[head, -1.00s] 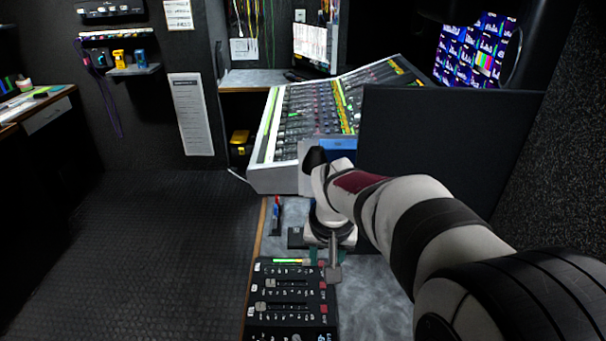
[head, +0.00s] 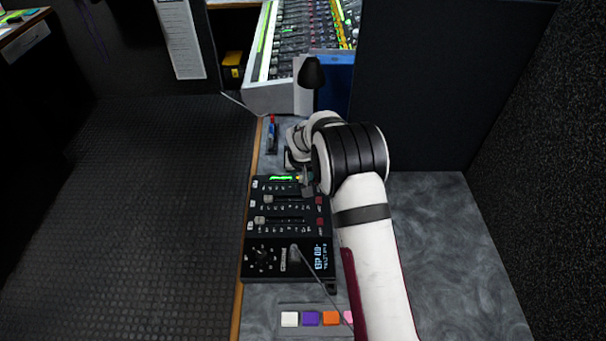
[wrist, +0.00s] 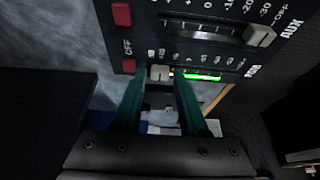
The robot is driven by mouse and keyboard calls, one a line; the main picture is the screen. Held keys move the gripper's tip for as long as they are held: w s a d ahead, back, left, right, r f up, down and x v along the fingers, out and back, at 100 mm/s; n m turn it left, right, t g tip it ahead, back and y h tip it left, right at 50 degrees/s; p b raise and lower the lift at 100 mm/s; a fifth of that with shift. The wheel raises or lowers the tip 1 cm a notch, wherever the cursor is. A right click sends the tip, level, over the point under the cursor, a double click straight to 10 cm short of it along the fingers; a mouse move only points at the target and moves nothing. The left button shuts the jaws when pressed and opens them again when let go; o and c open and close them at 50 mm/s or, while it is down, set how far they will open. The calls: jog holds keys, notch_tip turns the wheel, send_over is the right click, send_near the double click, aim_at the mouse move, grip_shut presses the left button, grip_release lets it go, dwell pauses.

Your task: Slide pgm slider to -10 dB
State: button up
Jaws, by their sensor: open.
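The black control panel (head: 288,225) lies on the grey counter. In the wrist view the PGM row is nearest my gripper, with a lit green bar (wrist: 203,76) along its slot. The pale PGM slider knob (wrist: 160,73) is near the left end of that row. My gripper (wrist: 159,80) is open, with one teal fingertip on each side of the knob; I cannot tell whether either touches it. The AUX slider knob (wrist: 259,34) is at the far right of the neighbouring row. In the head view my arm partly covers the panel's far right corner.
Red buttons (wrist: 122,14) sit left of the rows. A dark screen back (head: 430,90) and the mixing console (head: 270,97) stand beyond the panel. Coloured squares (head: 311,319) lie in front. The counter right of my arm is clear.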

grip_shut()
dwell(1.5)
